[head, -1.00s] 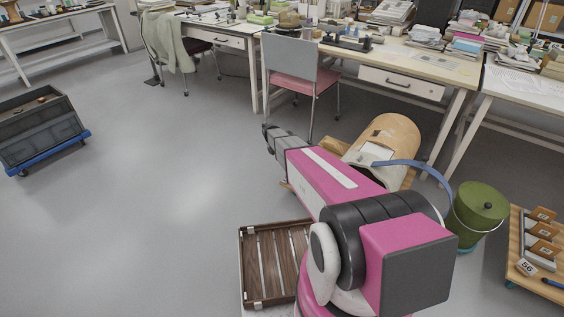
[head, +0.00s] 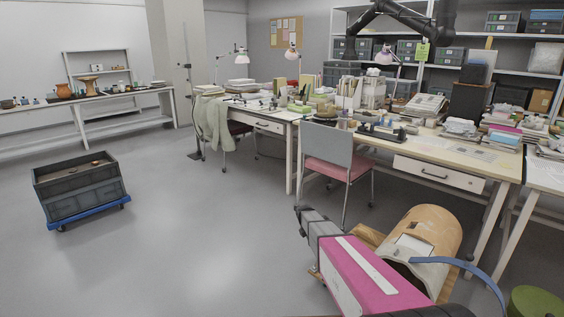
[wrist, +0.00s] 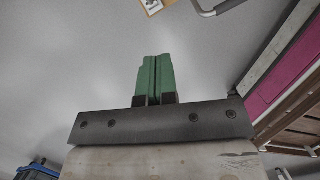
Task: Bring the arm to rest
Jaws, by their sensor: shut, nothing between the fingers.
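My gripper (wrist: 155,78) shows in the wrist view with its two green fingers pressed together, nothing between them. Bare grey floor (wrist: 70,60) lies beyond the fingertips. In the head view my magenta and white arm reaches in from the lower right, its dark grey section at upper left; the fingers cannot be made out there. My arm is beside a tan cylindrical container (head: 438,232) with a blue strap, and whether they touch is unclear.
A grey chair with a red seat (head: 333,170) stands by the cluttered desks (head: 400,147). A dark crate on a blue dolly (head: 78,190) is at left. A green bucket (head: 535,303) is at lower right. Open floor (head: 200,240) lies left of my arm.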

